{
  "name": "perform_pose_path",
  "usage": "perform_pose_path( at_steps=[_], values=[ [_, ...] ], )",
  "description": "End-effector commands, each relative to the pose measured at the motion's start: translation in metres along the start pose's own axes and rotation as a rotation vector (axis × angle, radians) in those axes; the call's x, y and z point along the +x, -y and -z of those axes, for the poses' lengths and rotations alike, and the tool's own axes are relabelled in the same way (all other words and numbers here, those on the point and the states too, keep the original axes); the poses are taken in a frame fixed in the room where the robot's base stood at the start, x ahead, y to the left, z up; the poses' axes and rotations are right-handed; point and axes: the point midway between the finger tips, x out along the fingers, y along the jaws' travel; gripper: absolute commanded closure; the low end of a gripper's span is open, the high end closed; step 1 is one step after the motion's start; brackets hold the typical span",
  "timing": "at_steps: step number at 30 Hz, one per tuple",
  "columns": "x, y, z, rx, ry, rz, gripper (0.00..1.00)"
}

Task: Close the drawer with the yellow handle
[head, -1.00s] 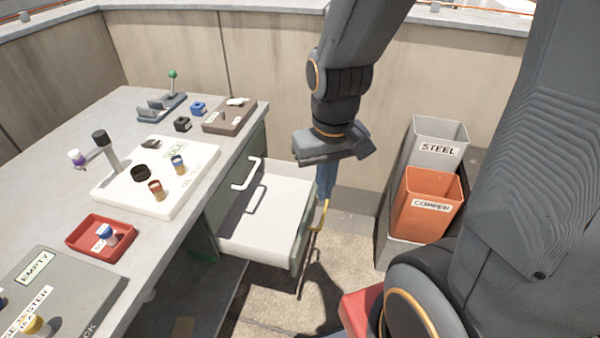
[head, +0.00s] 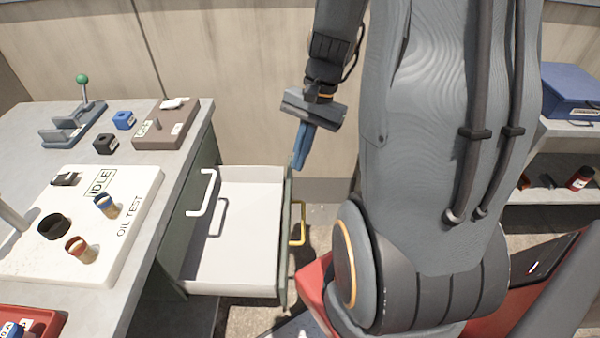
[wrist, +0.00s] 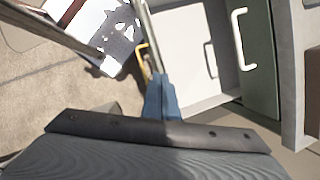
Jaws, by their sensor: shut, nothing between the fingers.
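The open drawer (head: 236,240) sticks out to the right from under the workbench, and its light inside looks empty. Its yellow handle (head: 303,222) is on the outer face of its front panel, at the right. In the wrist view the drawer (wrist: 190,40) shows ahead of the fingers, with the yellow handle (wrist: 142,52) just left of its front panel. My gripper (head: 299,164) has blue fingers, shut and empty, pointing down near the far end of the drawer front. In the wrist view my gripper (wrist: 159,80) partly overlaps the handle's lower end; I cannot tell if they touch.
A white handle (head: 207,193) sits on the cabinet face above the open drawer. The workbench (head: 130,115) holds a white oil test tray (head: 140,205), a brown box (head: 165,125) and small blocks. A shelf with a blue case (head: 572,92) stands at the right.

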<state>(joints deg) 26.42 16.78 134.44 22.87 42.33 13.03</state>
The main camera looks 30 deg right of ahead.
Motion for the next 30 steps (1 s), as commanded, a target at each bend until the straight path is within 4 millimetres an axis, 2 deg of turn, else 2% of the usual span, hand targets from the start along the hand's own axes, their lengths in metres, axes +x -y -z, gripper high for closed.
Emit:
perform_pose_path(
  at_steps=[1,9,12,15,18,23,30],
  values=[
    [0.012,-0.006,0.024,0.134,0.038,0.045,1.0],
    [0.028,-0.035,0.12,0.731,0.238,0.31,1.0],
    [0.029,-0.046,0.148,0.876,0.294,0.394,1.0],
    [0.027,-0.056,0.167,0.968,0.333,0.452,1.0],
    [0.026,-0.061,0.176,1.015,0.352,0.485,1.0],
    [0.034,-0.056,0.178,1.031,0.363,0.495,1.0],
    [0.07,-0.033,0.174,1.028,0.363,0.49,1.0]
  ],
)
